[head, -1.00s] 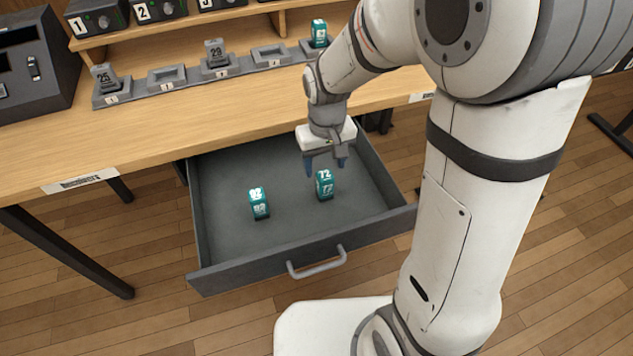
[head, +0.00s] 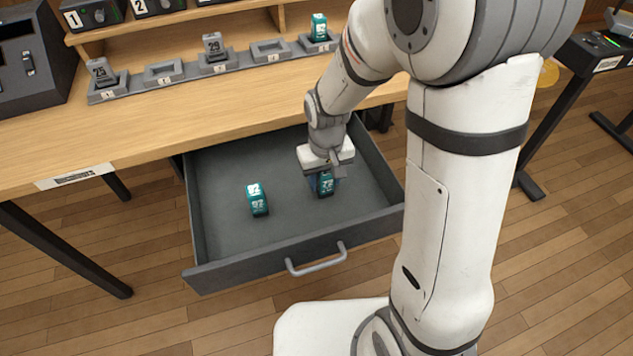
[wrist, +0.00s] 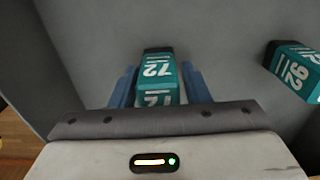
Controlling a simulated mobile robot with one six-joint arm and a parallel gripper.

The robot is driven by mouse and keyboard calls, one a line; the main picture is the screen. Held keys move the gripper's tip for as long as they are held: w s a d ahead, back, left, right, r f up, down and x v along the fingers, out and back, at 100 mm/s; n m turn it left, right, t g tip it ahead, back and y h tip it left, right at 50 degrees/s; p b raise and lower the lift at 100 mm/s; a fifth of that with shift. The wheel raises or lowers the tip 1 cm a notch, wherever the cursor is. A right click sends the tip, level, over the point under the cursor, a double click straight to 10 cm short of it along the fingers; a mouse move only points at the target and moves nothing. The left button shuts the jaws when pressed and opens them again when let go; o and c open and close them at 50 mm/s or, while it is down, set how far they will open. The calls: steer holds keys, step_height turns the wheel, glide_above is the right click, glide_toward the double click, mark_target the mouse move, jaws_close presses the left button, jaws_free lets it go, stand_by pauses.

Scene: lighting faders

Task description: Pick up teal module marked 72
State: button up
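The teal module marked 72 (head: 327,187) stands in the right part of the open grey drawer (head: 232,268). In the wrist view the teal module (wrist: 158,75) lies between my two blue fingers. My gripper (head: 322,183) is lowered over it from above, its body hiding the module's top in the head view. The fingers of my gripper (wrist: 158,84) are open, one on each side of the module, with a small gap showing at each side.
A rack (head: 190,77) with several slots stands on the wooden desk (head: 150,125) behind.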

steer(key=c, duration=0.7)
